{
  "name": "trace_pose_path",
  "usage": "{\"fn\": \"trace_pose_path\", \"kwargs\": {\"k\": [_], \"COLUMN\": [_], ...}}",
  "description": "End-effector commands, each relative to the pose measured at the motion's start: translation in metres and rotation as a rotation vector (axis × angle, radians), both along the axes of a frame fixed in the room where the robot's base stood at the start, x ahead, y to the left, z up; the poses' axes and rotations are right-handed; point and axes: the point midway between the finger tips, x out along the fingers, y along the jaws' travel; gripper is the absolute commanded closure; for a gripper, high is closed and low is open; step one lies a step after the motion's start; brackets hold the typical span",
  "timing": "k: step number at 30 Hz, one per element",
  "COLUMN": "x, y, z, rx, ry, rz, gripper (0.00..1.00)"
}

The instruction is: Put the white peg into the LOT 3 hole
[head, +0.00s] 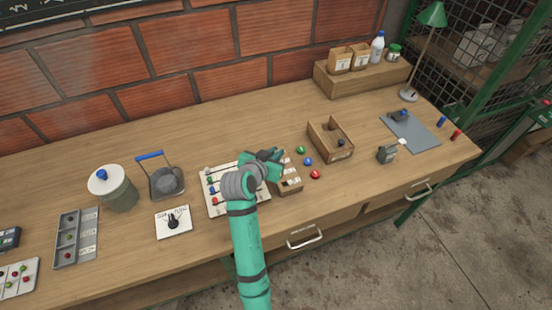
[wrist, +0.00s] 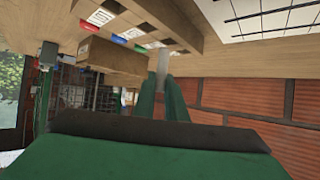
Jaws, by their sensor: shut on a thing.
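My gripper (head: 268,157) is over the right side of a white board (head: 230,204) on the bench. In the wrist view, my gripper (wrist: 162,75) is shut on the pale white peg (wrist: 162,60), which stands between the fingertips. The peg's far end appears close to a wooden strip (wrist: 185,22); whether it touches or enters a hole I cannot tell. White labels and coloured marks show beside the strip. The lot labels are too small to read, so I cannot pick out LOT 3. My arm hides part of the board in the head view.
A small wooden box (head: 290,187) stands close right of my gripper. Green, blue and red balls (head: 308,161) lie further right, by an open wooden tray (head: 318,142).

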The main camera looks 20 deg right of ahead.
Motion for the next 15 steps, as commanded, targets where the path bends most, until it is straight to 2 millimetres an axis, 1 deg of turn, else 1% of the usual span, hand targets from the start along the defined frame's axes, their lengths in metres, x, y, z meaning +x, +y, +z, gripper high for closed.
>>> {"fn": "trace_pose_path", "kwargs": {"k": [5, 9, 12, 15], "x": [0.008, 0.006, 0.006, 0.005], "y": [0.0, 0.001, 0.0, -0.001], "z": [-0.01, -0.031, -0.041, -0.043], "rx": [0.001, 0.002, 0.003, 0.005], "ry": [0.0, 0.004, 0.007, 0.009], "rz": [0.003, 0.004, 0.002, 0.001], "gripper": [1.0, 1.0, 1.0, 1.0]}}
